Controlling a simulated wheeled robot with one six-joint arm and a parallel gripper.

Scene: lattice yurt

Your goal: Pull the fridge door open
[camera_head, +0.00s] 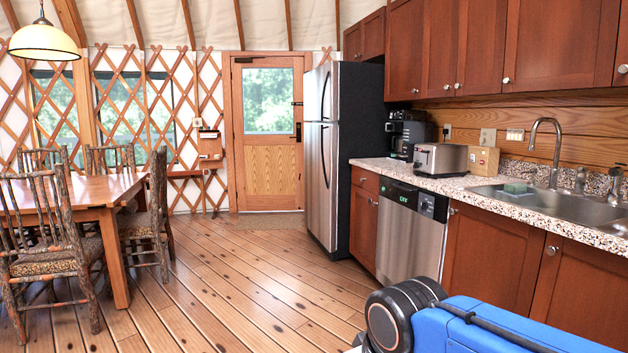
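The fridge (366,150) stands at the far end of the counter, with a dark side and a stainless front facing left. Its upper door (317,95) and lower door (316,180) look shut, and each has a long curved dark handle. The lower handle (324,157) runs down the front near the side edge. My gripper is not in view.
The plank floor (215,285) is clear up to the fridge. A wooden table (92,190) with log chairs (50,240) stands at left. The counter (440,178) with toaster (440,160), sink (550,205) and dishwasher (408,240) lines the right. A wooden door (270,165) is behind.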

